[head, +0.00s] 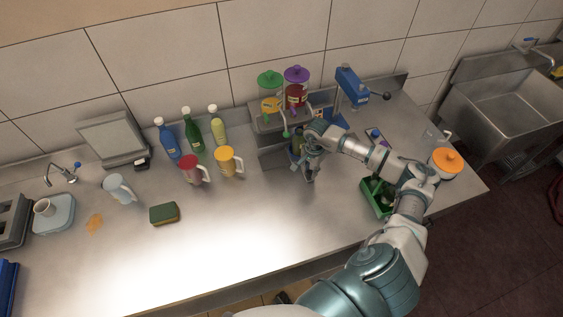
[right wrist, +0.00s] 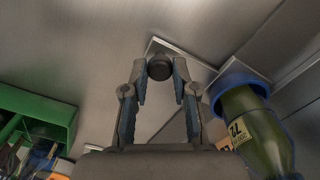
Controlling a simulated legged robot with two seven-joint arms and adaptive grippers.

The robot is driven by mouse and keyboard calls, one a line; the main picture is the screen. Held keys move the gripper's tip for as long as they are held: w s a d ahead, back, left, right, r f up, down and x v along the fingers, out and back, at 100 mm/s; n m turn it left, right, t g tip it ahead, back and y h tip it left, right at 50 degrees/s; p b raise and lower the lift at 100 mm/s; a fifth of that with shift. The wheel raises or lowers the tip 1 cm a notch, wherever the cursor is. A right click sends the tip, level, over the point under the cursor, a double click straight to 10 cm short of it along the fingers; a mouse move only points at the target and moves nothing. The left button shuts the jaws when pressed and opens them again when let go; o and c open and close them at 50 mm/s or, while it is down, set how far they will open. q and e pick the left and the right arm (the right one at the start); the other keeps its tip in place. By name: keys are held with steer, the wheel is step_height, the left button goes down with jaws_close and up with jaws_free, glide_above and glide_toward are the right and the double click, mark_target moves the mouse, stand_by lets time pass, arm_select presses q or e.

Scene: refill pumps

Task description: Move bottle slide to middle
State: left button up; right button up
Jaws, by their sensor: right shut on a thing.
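The bottle slide shows in the right wrist view as a thin metal plate (right wrist: 205,68) with a dark round knob (right wrist: 159,68) at one end and a blue ring holder (right wrist: 226,84) beside it. A green bottle (right wrist: 252,128) with a label sits in the holder. In the head view the bottle (head: 297,145) is partly hidden by my arm, below the dispensers. My right gripper (right wrist: 160,80) is shut on the knob, one finger on each side. It points down at the counter in the head view (head: 310,174). My left gripper is not in view.
Dispensers with green (head: 270,78) and purple (head: 296,74) lids stand behind. A blue press (head: 352,86) is to their right. A green crate (head: 376,197) and an orange-lidded jar (head: 446,162) are near my arm.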

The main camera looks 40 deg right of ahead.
steer(key=shift+s+d+f+b, duration=0.1)
steer(key=shift+s+d+b, duration=0.55)
steer(key=shift+d, duration=1.2)
steer(key=shift+s+d+b, duration=0.55)
steer(key=shift+d+b, duration=0.1)
steer(key=shift+d, duration=1.15)
steer(key=shift+s+d+f+b, duration=0.1)
steer(key=shift+s+d+b, duration=0.55)
steer(key=shift+d, duration=1.2)
steer(key=o, duration=1)
steer(key=shift+w, duration=0.1)
steer(key=shift+r, duration=0.1)
steer(key=shift+r, duration=0.1)
steer(key=shift+r, duration=0.35)
step_height(320, 180, up, 11)
steer(key=shift+d, duration=0.1)
